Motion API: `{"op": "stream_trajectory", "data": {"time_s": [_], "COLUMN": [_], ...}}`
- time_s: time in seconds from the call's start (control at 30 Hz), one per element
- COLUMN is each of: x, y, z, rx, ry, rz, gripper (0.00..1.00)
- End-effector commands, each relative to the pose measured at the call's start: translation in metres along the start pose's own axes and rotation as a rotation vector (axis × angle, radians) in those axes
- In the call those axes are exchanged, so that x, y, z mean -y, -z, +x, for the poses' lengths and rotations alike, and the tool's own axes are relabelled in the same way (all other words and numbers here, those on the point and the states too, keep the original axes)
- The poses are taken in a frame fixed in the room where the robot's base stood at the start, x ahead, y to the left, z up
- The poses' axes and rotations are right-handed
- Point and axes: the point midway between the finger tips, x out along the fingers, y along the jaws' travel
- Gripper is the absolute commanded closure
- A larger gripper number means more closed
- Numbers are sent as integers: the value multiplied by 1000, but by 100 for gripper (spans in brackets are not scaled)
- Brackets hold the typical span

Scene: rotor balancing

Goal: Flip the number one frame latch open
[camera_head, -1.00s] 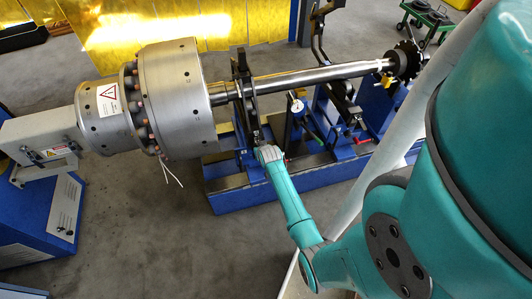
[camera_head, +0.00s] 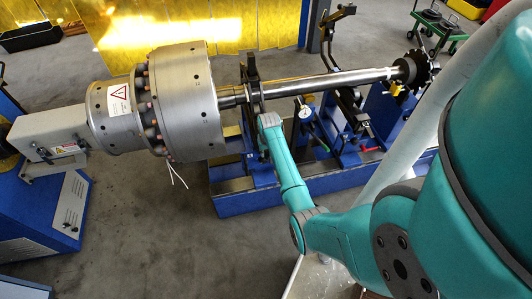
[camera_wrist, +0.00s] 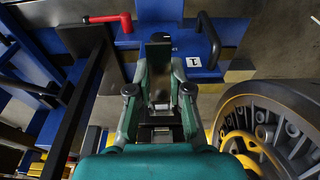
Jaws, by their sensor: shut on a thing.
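In the wrist view my gripper (camera_wrist: 159,78) is closed around a dark upright piece (camera_wrist: 158,47), which looks like the number one frame latch. A white label marked 1 (camera_wrist: 193,62) sits just right of it on the blue frame. The piece's lower part is hidden between the fingers. In the head view my arm reaches to the near side of the black upright support (camera_head: 252,75) on the blue stand, and the fingertips are hidden there.
A red handle (camera_wrist: 112,18) lies left of the fingers and a black handle (camera_wrist: 209,40) right. A large dark wheel-like part (camera_wrist: 272,125) fills the right.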

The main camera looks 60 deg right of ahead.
Motion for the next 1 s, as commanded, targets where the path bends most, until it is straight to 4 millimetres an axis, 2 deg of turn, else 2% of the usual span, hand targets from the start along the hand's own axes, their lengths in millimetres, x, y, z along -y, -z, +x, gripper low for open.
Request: {"op": "stream_trajectory", "data": {"time_s": [0.57,0.6,0.67,0.7,1.0], "x": [1,1,1,1,0], "y": [3,3,3,3,2], "z": [-4,-4,-4,-3,-3], "rx": [25,25,25,26,29], "ry": [2,2,2,2,1], "rz": [-1,-1,-1,-1,0], "gripper": [100,74,59,54,54]}}
